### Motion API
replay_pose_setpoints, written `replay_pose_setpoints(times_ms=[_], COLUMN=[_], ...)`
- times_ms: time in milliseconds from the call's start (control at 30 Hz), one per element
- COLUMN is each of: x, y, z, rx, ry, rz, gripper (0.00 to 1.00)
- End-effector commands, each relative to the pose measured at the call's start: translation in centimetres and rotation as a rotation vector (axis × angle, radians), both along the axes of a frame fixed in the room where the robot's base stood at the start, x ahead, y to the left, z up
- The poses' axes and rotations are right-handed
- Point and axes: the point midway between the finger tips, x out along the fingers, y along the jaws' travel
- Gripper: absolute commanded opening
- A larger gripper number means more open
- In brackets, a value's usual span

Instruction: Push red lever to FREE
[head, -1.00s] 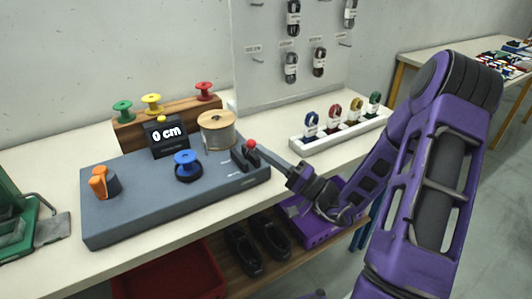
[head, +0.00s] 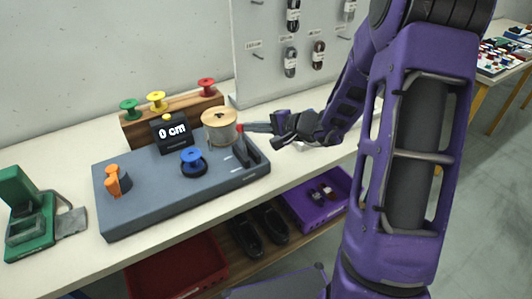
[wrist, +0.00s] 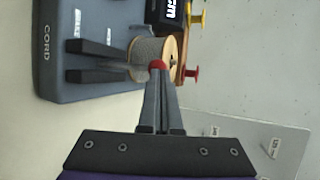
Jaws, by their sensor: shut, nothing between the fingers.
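The red lever's knob (head: 239,128) shows at the back end of its dark two-walled bracket (head: 254,153), on the right end of the grey machine (head: 150,200). The lever leans toward the back. In the wrist view the red knob (wrist: 157,64) is right at the tips of my gripper (wrist: 158,80). The fingers are shut and empty. In the head view my gripper (head: 246,128) reaches in from the right, its tips at the knob; I cannot tell whether they touch. The FREE marking is not readable, and the lever's stem is mostly hidden.
A cord spool (head: 220,126) stands just behind the lever. A display (head: 172,134) reads 0 cm. Colored spools line a wooden rack (head: 140,130) behind. A pegboard (head: 265,75) stands at the back.

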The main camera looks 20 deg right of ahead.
Motion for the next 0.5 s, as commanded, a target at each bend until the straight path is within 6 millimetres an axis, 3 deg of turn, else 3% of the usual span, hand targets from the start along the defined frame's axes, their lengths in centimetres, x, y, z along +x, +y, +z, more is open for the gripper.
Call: replay_pose_setpoints(times_ms=[500], x=[2.0], y=[0.6], z=[-0.4], rx=[0.006], ry=[-0.002], rz=[0.000], gripper=[0.00])
